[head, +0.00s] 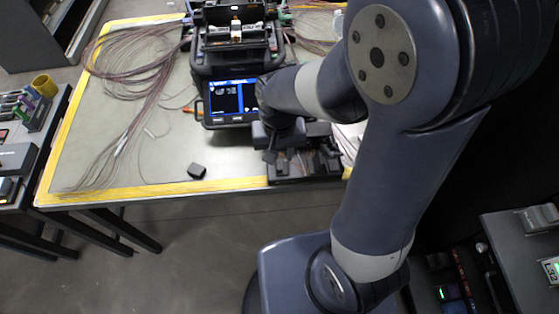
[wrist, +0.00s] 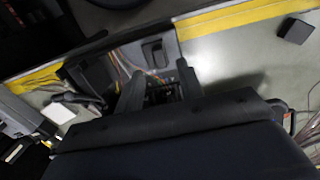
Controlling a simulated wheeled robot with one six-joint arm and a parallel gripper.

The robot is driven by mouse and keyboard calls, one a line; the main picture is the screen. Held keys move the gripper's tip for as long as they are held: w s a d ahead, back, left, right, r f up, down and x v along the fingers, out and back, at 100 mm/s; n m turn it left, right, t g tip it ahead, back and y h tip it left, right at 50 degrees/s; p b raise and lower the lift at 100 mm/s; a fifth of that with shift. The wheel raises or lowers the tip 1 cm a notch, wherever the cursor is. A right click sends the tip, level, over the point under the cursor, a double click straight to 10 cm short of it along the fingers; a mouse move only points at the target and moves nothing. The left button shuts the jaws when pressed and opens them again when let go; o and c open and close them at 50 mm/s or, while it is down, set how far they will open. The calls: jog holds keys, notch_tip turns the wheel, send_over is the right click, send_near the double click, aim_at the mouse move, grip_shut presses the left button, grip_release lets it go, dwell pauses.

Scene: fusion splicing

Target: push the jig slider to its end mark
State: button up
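The jig (head: 305,172) is a dark, low tray-like fixture at the front edge of the table. Several small dark parts stand on it, and I cannot tell for certain which is the slider. In the wrist view a dark block with a recess (wrist: 154,53) lies just beyond my fingertips; it may be the slider. My gripper (wrist: 160,69) has its two fingers apart, with nothing seen held between them. In the head view my gripper (head: 270,157) is low over the left end of the jig. I cannot tell whether it touches. No end mark can be made out.
The fusion splicer (head: 232,100) with its lit screen stands behind the jig. A small black block (head: 197,170) lies on the mat to the left. Coiled fibres (head: 135,60) cover the table's far left. The mat's front left (head: 160,160) is mostly clear.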

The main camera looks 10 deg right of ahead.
aim_at(279, 165)
jog(key=shift+f, duration=2.15)
grip_shut()
